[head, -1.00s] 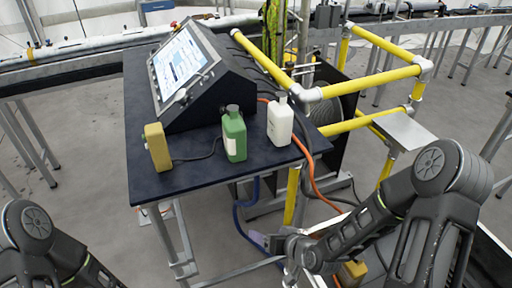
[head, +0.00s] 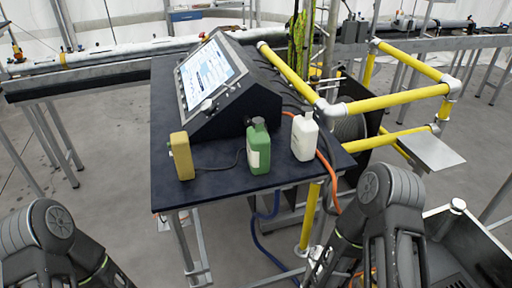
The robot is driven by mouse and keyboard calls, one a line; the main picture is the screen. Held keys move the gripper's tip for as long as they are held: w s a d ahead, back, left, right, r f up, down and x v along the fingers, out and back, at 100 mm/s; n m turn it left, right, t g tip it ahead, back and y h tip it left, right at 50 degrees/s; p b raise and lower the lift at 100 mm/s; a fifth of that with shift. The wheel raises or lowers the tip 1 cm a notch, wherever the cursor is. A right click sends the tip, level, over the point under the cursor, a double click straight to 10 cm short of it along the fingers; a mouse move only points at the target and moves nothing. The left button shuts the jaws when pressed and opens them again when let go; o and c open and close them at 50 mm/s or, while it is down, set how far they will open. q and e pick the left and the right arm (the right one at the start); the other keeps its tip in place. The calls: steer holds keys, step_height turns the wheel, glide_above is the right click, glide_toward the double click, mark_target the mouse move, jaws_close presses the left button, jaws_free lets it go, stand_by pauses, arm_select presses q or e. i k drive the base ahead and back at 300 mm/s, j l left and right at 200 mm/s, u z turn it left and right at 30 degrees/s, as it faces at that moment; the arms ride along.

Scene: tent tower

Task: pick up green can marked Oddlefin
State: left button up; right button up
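The green can (head: 258,146) stands upright near the front edge of the dark table (head: 225,192). It has a dark cap and a pale label on its left side; I cannot read the lettering at this size. A yellow-tan container (head: 181,156) stands to its left and a white bottle (head: 304,137) to its right, both apart from it. My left arm shows at the lower left, its gripper out of the picture. My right arm shows at the lower right; its forearm runs down to the bottom edge and its gripper cannot be made out. Neither arm touches the can.
A sloped console (head: 230,95) with a screen stands behind the containers, its cables trailing onto the table. Yellow railings (head: 390,103) and an orange hose (head: 328,175) are at the table's right. A dark open bin (head: 470,250) is at the lower right.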

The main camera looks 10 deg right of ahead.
mark_target(258, 140)
steer(key=i+j, duration=0.15)
steer(key=j, duration=0.2)
steer(key=i+j, duration=0.1)
steer(key=j, duration=0.25)
steer(key=i+j, duration=0.15)
steer(key=j, duration=0.2)
steer(key=z, duration=2.2)
